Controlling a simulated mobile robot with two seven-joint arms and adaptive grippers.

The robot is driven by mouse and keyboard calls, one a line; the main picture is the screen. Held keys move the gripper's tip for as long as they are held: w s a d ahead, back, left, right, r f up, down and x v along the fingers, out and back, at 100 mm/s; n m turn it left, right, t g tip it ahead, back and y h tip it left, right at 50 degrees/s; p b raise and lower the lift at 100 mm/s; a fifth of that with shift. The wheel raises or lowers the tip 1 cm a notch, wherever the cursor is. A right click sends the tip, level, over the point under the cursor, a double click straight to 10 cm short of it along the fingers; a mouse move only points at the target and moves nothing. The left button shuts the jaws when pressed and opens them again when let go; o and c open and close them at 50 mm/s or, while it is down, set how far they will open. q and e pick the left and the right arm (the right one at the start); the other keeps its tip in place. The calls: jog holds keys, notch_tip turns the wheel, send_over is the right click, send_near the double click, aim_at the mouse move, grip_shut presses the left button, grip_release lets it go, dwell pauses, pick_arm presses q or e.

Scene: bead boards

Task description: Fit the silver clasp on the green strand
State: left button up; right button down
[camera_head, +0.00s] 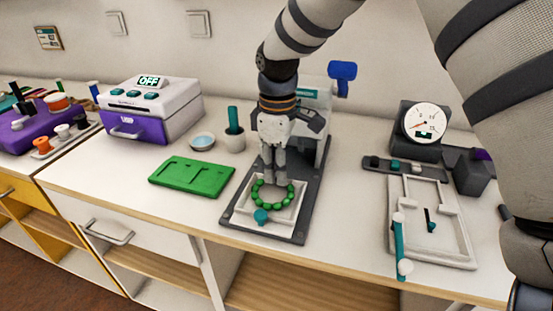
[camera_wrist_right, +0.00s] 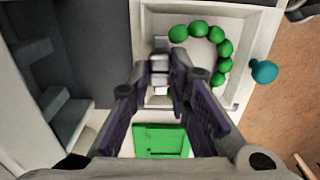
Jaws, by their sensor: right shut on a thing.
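The green strand (camera_head: 272,206) is a ring of green beads lying in a white square tray (camera_head: 241,216) on a dark base plate. In the right wrist view, part of the strand (camera_wrist_right: 225,48) shows beyond the fingers. My right gripper (camera_head: 273,180) points down at the far side of the ring, close to the beads. Its fingers (camera_wrist_right: 160,75) are closed around a small pale grey piece (camera_wrist_right: 159,62), apparently the silver clasp, largely hidden by the fingers. I cannot tell whether it touches the strand. My left gripper is not in view.
A teal knob (camera_head: 261,216) is at the tray's front edge. A green board (camera_head: 192,178) lies to the left, near a purple-and-white machine (camera_head: 150,112) and a cup (camera_head: 234,141). A dial gauge (camera_head: 424,124) and a white frame (camera_head: 455,225) stand on the right.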

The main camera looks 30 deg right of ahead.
dwell(0.4)
jog(key=c, duration=1.4)
grip_release()
jog(key=shift+o, duration=0.2)
jog(key=shift+o, duration=1.3)
jog(key=shift+r+p, duration=0.6)
jog(key=shift+r, duration=2.9)
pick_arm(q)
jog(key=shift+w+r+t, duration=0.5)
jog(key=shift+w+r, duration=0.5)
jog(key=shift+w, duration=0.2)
